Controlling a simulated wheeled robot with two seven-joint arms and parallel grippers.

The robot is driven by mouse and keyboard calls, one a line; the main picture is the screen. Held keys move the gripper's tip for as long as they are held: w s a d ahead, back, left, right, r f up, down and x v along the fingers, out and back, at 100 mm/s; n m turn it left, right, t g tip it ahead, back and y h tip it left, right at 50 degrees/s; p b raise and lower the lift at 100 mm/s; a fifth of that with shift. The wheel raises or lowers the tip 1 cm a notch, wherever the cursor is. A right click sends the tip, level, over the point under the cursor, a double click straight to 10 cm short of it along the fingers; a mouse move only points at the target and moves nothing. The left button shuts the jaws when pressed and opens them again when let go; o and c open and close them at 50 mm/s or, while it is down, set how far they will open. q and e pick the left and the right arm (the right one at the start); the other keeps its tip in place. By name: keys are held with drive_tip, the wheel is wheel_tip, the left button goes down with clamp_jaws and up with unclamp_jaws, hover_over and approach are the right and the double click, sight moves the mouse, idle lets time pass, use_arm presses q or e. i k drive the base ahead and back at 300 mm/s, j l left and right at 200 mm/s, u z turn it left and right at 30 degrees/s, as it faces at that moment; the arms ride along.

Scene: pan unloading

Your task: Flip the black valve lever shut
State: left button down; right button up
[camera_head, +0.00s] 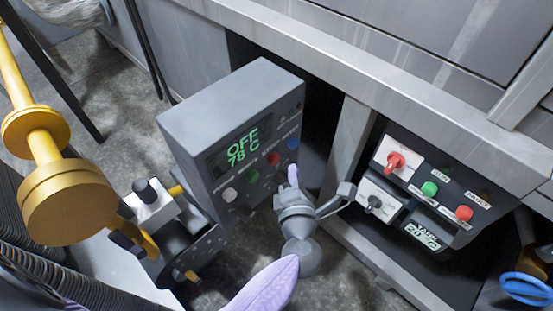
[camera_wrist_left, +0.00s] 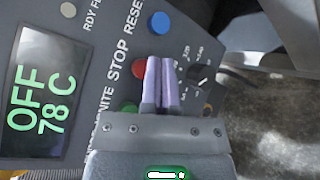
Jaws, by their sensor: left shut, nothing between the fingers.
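A black lever (camera_head: 130,243) sits beside a yellow pipe fitting at the lower left in the head view; I take it for the valve lever, but its exact position is hard to tell. My left gripper (camera_head: 293,175) is in front of the grey control box (camera_head: 258,92), well to the right of that lever. In the left wrist view, its two purple fingers (camera_wrist_left: 161,82) are shut with nothing between them. They overlap the edge of the red STOP button (camera_wrist_left: 139,67); I cannot tell whether they touch it. The right gripper is not in view.
The box display (camera_head: 242,146) reads OFF and 78 C. A thick yellow pipe (camera_head: 68,200) rises at the left. A second panel (camera_head: 418,190) with red and green controls is under the steel counter (camera_head: 420,85). A blue ring handle (camera_head: 525,288) is at the lower right.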

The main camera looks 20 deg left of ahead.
sight(116, 237)
drive_tip(key=k+l, duration=0.95)
drive_tip(key=k, duration=0.05)
